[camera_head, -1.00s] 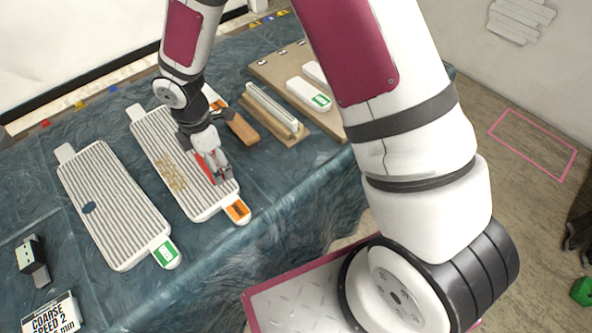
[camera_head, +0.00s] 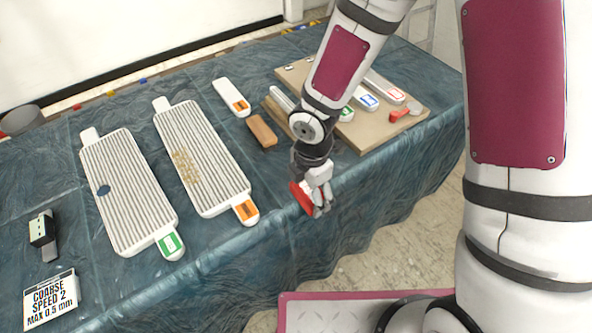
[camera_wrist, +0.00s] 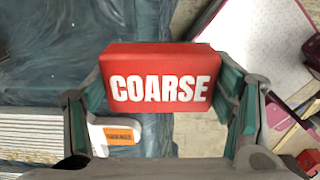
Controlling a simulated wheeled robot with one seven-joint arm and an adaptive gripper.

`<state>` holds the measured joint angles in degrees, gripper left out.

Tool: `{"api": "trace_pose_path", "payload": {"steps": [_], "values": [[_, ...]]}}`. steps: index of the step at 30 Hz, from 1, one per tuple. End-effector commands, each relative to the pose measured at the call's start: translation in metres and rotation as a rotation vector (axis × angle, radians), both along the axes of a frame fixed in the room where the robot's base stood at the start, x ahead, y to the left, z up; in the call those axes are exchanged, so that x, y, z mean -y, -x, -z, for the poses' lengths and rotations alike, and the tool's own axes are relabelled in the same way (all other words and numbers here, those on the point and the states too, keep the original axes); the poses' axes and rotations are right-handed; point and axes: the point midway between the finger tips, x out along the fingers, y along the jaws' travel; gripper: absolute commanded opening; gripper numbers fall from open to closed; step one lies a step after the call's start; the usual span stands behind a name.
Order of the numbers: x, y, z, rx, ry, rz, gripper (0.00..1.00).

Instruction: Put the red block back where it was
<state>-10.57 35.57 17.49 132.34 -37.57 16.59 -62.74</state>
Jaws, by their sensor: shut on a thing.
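The red block (camera_wrist: 160,88) fills the middle of the wrist view, and its face reads "COARSE". My gripper (camera_wrist: 162,100) is shut on it, with a finger on each side. In the head view the red block (camera_head: 301,197) hangs in my gripper (camera_head: 318,204) near the table's front edge, right of the orange-labelled ribbed panel (camera_head: 205,160). That panel has a tan grainy patch on its ribs. The green-labelled ribbed panel (camera_head: 128,195) lies to its left and bears a dark blue oval spot.
A brown block (camera_head: 262,131) and a white orange-labelled piece (camera_head: 231,96) lie behind. A wooden board (camera_head: 375,137) at right holds coloured-label pieces and a small red item (camera_head: 399,115). A black device (camera_head: 42,232) and a "COARSE SPEED 2" sign (camera_head: 51,298) are at left.

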Motion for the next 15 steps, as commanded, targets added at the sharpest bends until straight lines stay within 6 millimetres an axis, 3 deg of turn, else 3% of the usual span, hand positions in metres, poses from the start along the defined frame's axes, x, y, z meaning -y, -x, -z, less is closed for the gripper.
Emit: {"api": "trace_pose_path", "payload": {"steps": [9,15], "values": [[-0.028,-0.069,0.007,0.0,-0.001,0.002,0.46],[-0.035,-0.087,0.009,-0.001,0.001,0.001,0.46]]}}
